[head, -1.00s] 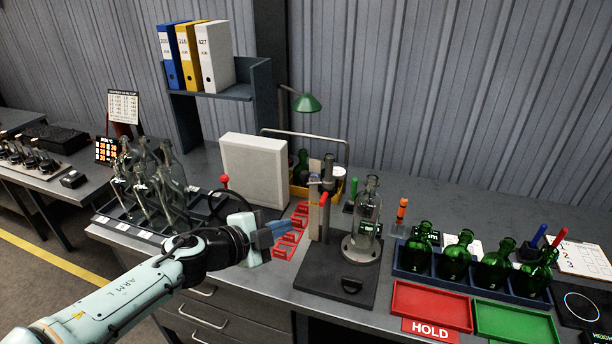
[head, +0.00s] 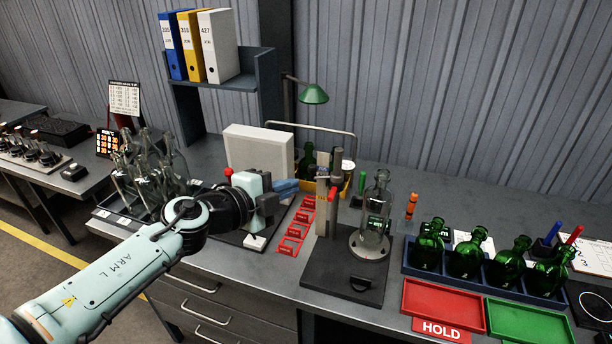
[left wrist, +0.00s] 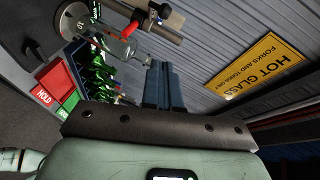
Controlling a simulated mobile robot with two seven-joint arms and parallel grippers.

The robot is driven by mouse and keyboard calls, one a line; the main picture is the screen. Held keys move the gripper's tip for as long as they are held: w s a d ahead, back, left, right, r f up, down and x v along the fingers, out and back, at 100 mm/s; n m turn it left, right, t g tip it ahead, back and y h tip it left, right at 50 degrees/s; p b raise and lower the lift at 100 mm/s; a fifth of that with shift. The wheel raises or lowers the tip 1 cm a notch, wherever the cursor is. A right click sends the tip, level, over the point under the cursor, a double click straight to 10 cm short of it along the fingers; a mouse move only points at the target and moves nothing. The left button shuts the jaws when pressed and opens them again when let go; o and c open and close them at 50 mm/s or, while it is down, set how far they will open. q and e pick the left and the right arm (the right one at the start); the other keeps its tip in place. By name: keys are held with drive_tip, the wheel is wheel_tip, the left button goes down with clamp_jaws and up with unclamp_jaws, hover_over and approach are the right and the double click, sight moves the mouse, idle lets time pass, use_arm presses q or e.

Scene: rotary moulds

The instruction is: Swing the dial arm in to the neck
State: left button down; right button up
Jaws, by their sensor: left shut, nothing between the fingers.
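A clear glass bottle (head: 377,205) stands upright on a round plate (head: 369,243) of a dark gauge stand (head: 345,268). To its left rises the stand's grey post (head: 321,212), with a red handle (head: 332,201) beside it. A small white round face (head: 348,166), perhaps the dial, shows near the post's top, apart from the bottle's neck. My left gripper (head: 296,186) is shut and empty, left of the post and apart from it. In the left wrist view its blue fingers (left wrist: 165,86) lie together; the bottle (left wrist: 118,48) and post (left wrist: 140,25) are upper left. The right gripper is out of view.
Red slotted frames (head: 297,228) lie left of the stand. A pale upright box (head: 257,148) and clear bottles (head: 150,170) are behind and left of my gripper. Green bottles (head: 467,256) in a rack and red (head: 443,304) and green trays are at right.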

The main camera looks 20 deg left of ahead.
use_arm(q)
drive_tip(key=w+d+f+b, duration=0.1)
drive_tip(key=w+f+b, duration=0.1)
drive_tip(key=w, duration=0.7)
drive_tip(key=shift+w+f, duration=0.2)
drive_tip(key=shift+f, duration=0.35)
drive_tip(key=shift+a, duration=0.1)
